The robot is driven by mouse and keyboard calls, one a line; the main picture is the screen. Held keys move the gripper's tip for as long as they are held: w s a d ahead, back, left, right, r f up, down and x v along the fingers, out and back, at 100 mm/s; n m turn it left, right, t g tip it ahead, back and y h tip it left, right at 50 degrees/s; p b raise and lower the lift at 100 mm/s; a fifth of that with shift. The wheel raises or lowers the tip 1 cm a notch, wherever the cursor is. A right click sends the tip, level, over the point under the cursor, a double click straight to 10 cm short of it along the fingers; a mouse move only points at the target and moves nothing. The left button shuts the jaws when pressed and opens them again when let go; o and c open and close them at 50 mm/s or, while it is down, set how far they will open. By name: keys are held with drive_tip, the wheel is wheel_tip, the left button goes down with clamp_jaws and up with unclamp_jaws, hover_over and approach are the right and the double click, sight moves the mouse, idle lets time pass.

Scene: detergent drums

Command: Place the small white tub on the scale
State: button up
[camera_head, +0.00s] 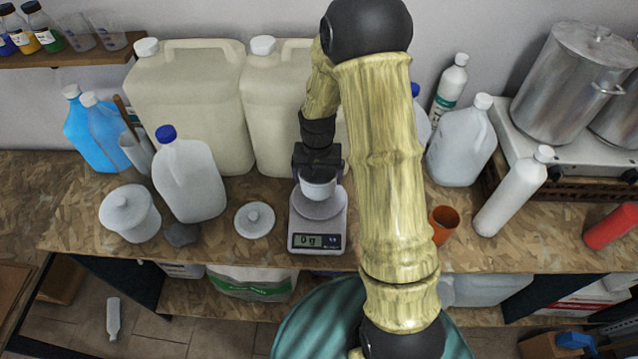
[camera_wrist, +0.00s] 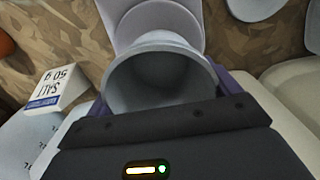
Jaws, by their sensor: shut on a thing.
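The small white tub (camera_head: 318,187) is held upright between the fingers of my gripper (camera_head: 318,174), over the back part of the scale's plate. In the wrist view the tub (camera_wrist: 160,78) is open at the top, looks empty, and has purple fingers on both sides. The scale (camera_head: 335,225) stands near the front of the bench, and its display reads 0 g. Its round pale plate also shows beyond the tub in the wrist view (camera_wrist: 165,22). The tub looks just above the plate; the gap is hard to judge.
A white lid (camera_head: 254,220) lies left of the scale, with a white lidded jar (camera_head: 130,213) and a blue-capped jug (camera_head: 188,180) farther left. Large cream canisters (camera_head: 190,105) stand behind. An orange cup (camera_head: 444,223) stands to the right. A salt box (camera_wrist: 57,85) shows in the wrist view.

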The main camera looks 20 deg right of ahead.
wheel_tip(320, 180, down, 3)
drive_tip(key=shift+s+d+p, duration=0.1)
drive_tip(key=shift+d+p, duration=0.05)
drive_tip(key=shift+p, duration=0.4)
drive_tip(key=shift+f, duration=0.45)
drive_tip(key=shift+f, duration=0.2)
drive_tip(key=o, duration=0.8)
drive_tip(key=shift+r, duration=0.1)
wheel_tip(320, 180, up, 12)
drive_tip(key=b, duration=0.3)
drive_tip(key=shift+r+b, duration=0.15)
drive_tip(key=shift+b, duration=0.2)
